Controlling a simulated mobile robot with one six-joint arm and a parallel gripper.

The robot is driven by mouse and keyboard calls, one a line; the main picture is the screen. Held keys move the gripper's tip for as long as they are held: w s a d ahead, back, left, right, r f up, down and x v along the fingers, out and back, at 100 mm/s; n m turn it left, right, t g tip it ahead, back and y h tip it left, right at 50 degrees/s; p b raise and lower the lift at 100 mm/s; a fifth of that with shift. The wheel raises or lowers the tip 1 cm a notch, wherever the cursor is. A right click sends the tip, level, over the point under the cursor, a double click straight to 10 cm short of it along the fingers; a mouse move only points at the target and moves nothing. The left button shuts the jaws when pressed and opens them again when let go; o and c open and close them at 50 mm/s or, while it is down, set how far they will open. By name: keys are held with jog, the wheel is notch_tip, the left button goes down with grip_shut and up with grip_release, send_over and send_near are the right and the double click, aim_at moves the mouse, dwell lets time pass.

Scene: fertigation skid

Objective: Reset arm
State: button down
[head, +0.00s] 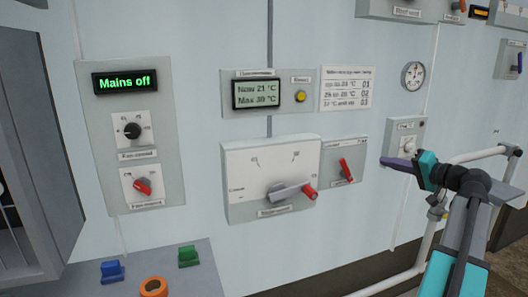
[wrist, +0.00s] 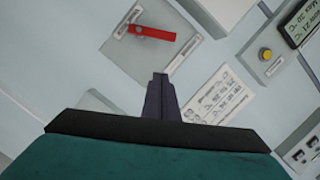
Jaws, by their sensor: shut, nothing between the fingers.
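My gripper (head: 388,161) is at the right in the head view, at the end of my raised arm, with its dark purple fingers pointing left toward the wall. The fingers are together and hold nothing. In the wrist view the shut fingers (wrist: 160,98) stand in the middle, in front of the tilted wall. The small panel with a red lever (head: 346,169) is left of the fingertips in the head view. That red lever also shows above the fingers in the wrist view (wrist: 152,33). I see no contact between fingers and panel.
A large box with a red-tipped lever (head: 292,190) is on the wall. A display panel reads "Mains off" (head: 125,82). A thermometer display (head: 257,93) and a yellow button (head: 300,96) are above the box. A white pipe rail (head: 440,200) runs beside my arm.

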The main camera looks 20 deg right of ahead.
jog(key=w+a+f+g+y+p, duration=0.15)
jog(key=w+a+f, duration=0.25)
jog(key=a+f, duration=0.5)
jog(key=w+a+f+n+g+y, duration=0.1)
jog(key=w+a+f+g, duration=0.3)
jog(key=f, duration=1)
jog(key=w+a+f+g+y+p, duration=0.1)
jog(key=w+a+f+g, duration=0.15)
jog(key=a+f, duration=0.75)
jog(key=s+a+f+n+g+p, duration=0.1)
jog(key=s+a+f+g, duration=0.1)
jog(key=a+f, duration=0.75)
jog(key=s+a+f+n+g+h+p, duration=0.1)
jog(key=s+a+f+n+g, duration=0.15)
jog(key=s+a+f, duration=0.55)
jog(key=s+a+f+n+g+p, duration=0.1)
jog(key=s+a+f+g, duration=0.35)
jog(key=a+f, duration=0.4)
jog(key=s+a+f+n+g+h, duration=0.1)
jog(key=s+f, duration=0.2)
jog(key=s, duration=0.4)
jog(key=s+a+f+n+g+h+p, duration=0.1)
jog(key=s+f+n+g+h, duration=0.1)
jog(key=s+f, duration=0.2)
jog(key=s+a+f+n+g+h, duration=0.1)
jog(key=s+a+f, duration=0.1)
jog(key=s, duration=0.8)
jog(key=shift+s+f+g+h+p, duration=0.2)
jog(key=shift+f+g+h+p, duration=0.15)
jog(key=shift+f, duration=0.4)
